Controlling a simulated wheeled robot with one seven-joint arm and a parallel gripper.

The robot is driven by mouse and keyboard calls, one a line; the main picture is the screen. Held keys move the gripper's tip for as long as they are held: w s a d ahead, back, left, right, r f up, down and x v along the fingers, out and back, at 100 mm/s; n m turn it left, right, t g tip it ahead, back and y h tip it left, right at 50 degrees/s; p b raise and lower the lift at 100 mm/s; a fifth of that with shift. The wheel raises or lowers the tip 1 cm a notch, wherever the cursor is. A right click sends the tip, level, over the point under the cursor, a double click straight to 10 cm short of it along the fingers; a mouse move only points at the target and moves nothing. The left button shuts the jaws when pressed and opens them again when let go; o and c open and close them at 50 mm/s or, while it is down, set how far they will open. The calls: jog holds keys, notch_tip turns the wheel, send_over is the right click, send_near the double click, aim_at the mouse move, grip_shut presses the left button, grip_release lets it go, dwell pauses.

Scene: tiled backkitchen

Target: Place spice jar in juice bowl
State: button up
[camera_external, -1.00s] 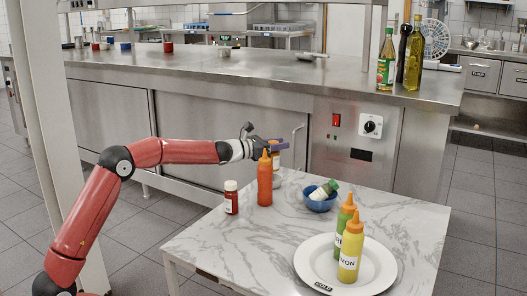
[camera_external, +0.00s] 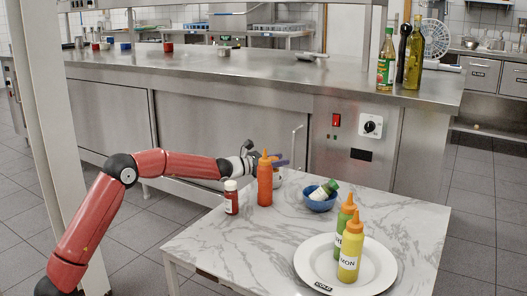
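A spice jar with a green cap (camera_external: 329,188) lies tilted inside the small blue bowl (camera_external: 319,205) on the marble table. A second small jar, dark red with a white cap (camera_external: 231,198), stands upright at the table's left side. I cannot tell which jar the task means. My gripper (camera_external: 278,164) is low over the table's back edge, behind the orange squeeze bottle (camera_external: 265,184) and left of the bowl. A pale object (camera_external: 277,179) shows partly behind the bottle, below my gripper. I cannot tell whether my gripper touches it; the bottle hides most of the fingers.
A white plate (camera_external: 313,267) at the table's front right holds a green bottle (camera_external: 338,231) and a yellow bottle (camera_external: 350,254). The steel counter (camera_external: 250,80) stands behind, with oil bottles (camera_external: 413,62) at its right end. The table's front left is clear.

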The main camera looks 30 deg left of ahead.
jog(key=o, duration=0.3)
jog(key=shift+r, duration=0.15)
